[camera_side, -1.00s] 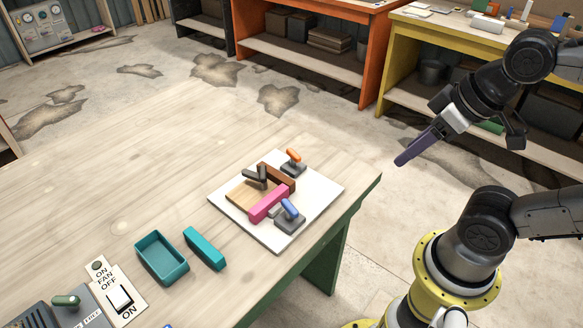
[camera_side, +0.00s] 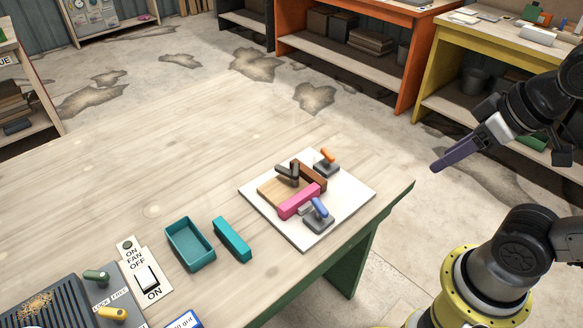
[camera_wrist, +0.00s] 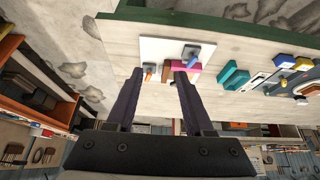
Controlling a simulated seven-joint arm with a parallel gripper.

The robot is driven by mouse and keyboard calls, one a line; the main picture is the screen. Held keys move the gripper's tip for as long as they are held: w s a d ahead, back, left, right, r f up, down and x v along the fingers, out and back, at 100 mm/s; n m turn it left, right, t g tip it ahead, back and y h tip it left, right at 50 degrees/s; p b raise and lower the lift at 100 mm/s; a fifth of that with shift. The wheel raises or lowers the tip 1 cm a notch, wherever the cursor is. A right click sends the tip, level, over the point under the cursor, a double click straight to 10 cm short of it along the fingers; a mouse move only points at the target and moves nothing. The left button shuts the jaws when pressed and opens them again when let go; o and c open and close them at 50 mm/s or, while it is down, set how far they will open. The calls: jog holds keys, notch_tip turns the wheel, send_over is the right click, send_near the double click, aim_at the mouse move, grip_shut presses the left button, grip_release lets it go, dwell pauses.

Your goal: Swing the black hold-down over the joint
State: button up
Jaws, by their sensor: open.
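The black hold-down (camera_side: 288,171) is a dark bar on a post above the pale wood piece (camera_side: 272,193), on the white board (camera_side: 310,240). A brown block (camera_side: 315,178) and a pink block (camera_side: 299,201) meet near the board's middle. An orange-handled clamp (camera_side: 327,160) stands behind and a blue-handled clamp (camera_side: 320,211) in front. My gripper (camera_side: 437,167), with dark purple fingers, is right of the board, beyond the table edge in the picture, touching nothing. In the wrist view its fingers (camera_wrist: 158,73) are apart and empty; they partly hide the board, and the hold-down is not clear there.
A teal open box (camera_side: 190,246) and a teal block (camera_side: 232,239) lie left of the board. A fan switch plate (camera_side: 146,275) and a grey machine (camera_side: 60,302) are at the lower left. The table's far left is clear.

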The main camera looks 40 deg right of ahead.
jog(key=w+a+r+n+g, duration=0.1)
jog(key=w+r+n, duration=0.3)
jog(key=w+n, duration=0.45)
jog(key=w+a+r+n+g, duration=0.1)
jog(key=w+r+n, duration=0.45)
jog(key=n, duration=0.65)
jog(key=n+g, duration=0.4)
jog(key=n, duration=0.2)
send_over(296, 168)
notch_tip(296, 168, down, 14)
notch_tip(296, 168, down, 13)
jog(key=shift+r, duration=0.15)
grip_shut()
